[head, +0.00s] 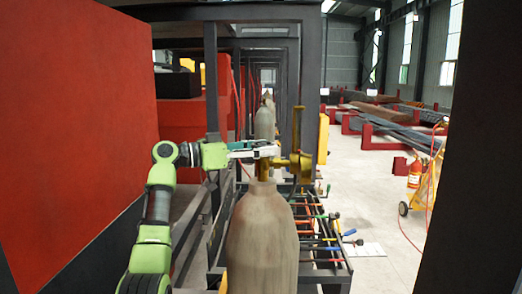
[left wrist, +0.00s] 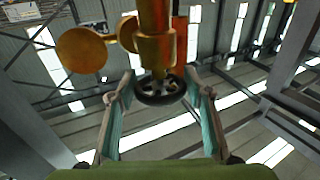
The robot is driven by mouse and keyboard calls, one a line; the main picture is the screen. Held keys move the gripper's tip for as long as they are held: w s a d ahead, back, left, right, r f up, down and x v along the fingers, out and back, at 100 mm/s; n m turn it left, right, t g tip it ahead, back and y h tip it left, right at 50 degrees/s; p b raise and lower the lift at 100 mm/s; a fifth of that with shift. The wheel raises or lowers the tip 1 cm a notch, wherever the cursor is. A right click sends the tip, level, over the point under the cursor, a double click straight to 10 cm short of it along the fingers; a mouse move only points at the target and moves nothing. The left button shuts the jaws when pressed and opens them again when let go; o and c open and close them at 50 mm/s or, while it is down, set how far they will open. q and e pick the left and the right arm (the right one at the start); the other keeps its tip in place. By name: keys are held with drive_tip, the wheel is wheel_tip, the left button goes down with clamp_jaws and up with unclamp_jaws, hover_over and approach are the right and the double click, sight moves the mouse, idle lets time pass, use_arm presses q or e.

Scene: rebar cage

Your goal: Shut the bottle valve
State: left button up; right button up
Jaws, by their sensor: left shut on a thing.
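A worn beige gas bottle (head: 262,240) stands upright in the middle foreground of the head view. A brass valve (head: 264,168) with a regulator (head: 299,163) sits on its neck. My left gripper (head: 268,150) reaches in from the left at the height of the valve top. In the left wrist view a dark spoked handwheel (left wrist: 160,92) lies between the fingertips of my left gripper (left wrist: 160,80), which is shut on it. The brass body and a round gauge (left wrist: 82,55) show beyond it. My right gripper is not in view.
A rack (head: 312,225) with several coloured-handled tools lies right of the bottle. A large red panel (head: 85,120) fills the left side. More bottles (head: 265,120) stand behind. A red fire extinguisher (head: 414,175) on a yellow cart is at the right. The floor between is clear.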

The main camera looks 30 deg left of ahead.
use_arm(q)
drive_tip(key=shift+w+f+m+g+h+p, duration=0.1)
drive_tip(key=shift+m+g+h+p, duration=0.65)
drive_tip(key=shift+m+g+h, duration=0.55)
drive_tip(key=shift+h, duration=0.3)
drive_tip(key=shift+d+f+m+g+p, duration=0.15)
drive_tip(key=shift+f+m+g+p, duration=0.25)
drive_tip(key=shift+g, duration=0.2)
drive_tip(key=o, duration=0.9)
drive_tip(key=shift+o, duration=1)
drive_tip(key=shift+w+r+h, duration=0.1)
drive_tip(key=shift+h, duration=0.2)
drive_tip(key=shift+w+d+r, duration=0.1)
drive_tip(key=shift+w+d, duration=0.05)
drive_tip(key=shift+s+a+r, duration=0.1)
drive_tip(key=shift+s+a, duration=0.1)
drive_tip(key=v, duration=1.1)
drive_tip(key=shift+a, duration=0.15)
drive_tip(key=shift+s, duration=0.15)
